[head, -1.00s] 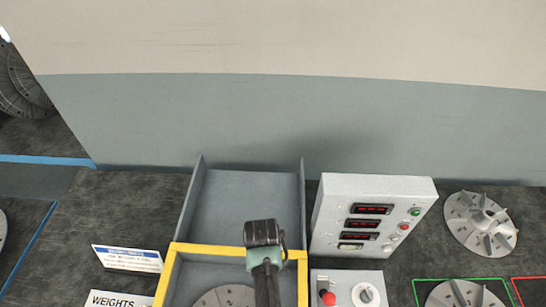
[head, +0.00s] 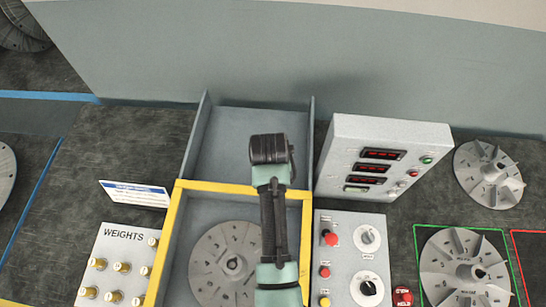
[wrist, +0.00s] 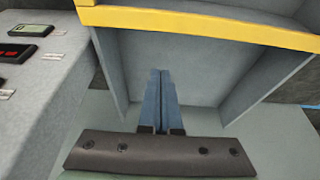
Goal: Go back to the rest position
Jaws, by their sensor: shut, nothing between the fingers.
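My gripper (wrist: 161,95) shows in the wrist view as two blue fingers close together, shut and empty. They hang over the grey floor of the bin behind the yellow frame and appear to touch nothing. In the head view the dark end of my arm hides the fingers. My arm reaches up the middle of the picture, above the yellow-edged bay (head: 232,189). A grey bladed disc (head: 228,262) lies in that bay, partly covered by my arm.
A control box (head: 385,150) with red displays stands right of the bin, with a knob panel (head: 345,235) before it. Left are a weights board (head: 115,250) and a small sign (head: 136,193). Bladed wheels (head: 489,174) and (head: 465,272) lie at right. Bare bench shows at left.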

